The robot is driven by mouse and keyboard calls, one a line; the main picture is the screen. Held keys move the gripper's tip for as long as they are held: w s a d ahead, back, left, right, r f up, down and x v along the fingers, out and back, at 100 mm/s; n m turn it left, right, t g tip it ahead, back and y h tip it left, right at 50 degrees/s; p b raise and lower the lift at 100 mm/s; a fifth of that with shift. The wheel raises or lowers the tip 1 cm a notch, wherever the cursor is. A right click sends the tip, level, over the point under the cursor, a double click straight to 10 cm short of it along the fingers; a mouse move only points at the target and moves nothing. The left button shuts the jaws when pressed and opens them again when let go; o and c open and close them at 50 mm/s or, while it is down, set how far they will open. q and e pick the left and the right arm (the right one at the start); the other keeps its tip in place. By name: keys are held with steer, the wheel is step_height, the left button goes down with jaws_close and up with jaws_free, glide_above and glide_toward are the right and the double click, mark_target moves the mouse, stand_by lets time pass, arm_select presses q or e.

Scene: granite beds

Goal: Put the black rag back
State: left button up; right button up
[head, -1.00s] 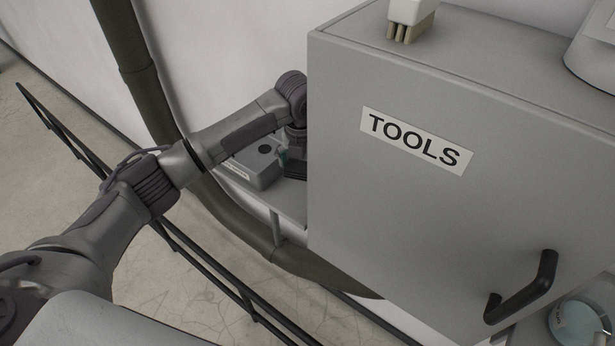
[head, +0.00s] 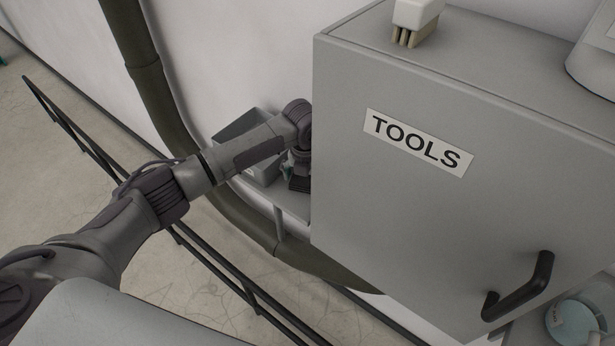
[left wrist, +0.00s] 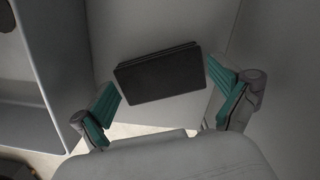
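The black rag (left wrist: 160,73) is a folded, flat dark block in the left wrist view. It spans the space between the teal fingertips of my left gripper (left wrist: 164,80), which meet its two side edges. In the head view my left gripper (head: 290,172) reaches down beside the cabinet's left side, above a narrow grey shelf (head: 290,204). It is partly hidden by the wrist and the cabinet. A dark patch under the wrist there looks like the rag. My right gripper does not show.
The grey TOOLS cabinet (head: 430,215) stands close to the right of my left arm. A brush (head: 412,22) lies on top of it. A grey open bin (head: 252,125) is behind the forearm. A dark pipe (head: 145,85) and a black rail (head: 215,265) run nearby.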

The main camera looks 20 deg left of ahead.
mark_target(306, 185)
arm_select(q)
steer(key=shift+r, duration=0.1)
steer(key=shift+r, duration=0.2)
step_height(306, 185, up, 12)
steer(key=s+b, duration=0.1)
steer(key=b, duration=0.1)
steer(key=shift+s+f, duration=0.15)
steer(key=shift+s, duration=0.1)
stand_by(0.6)
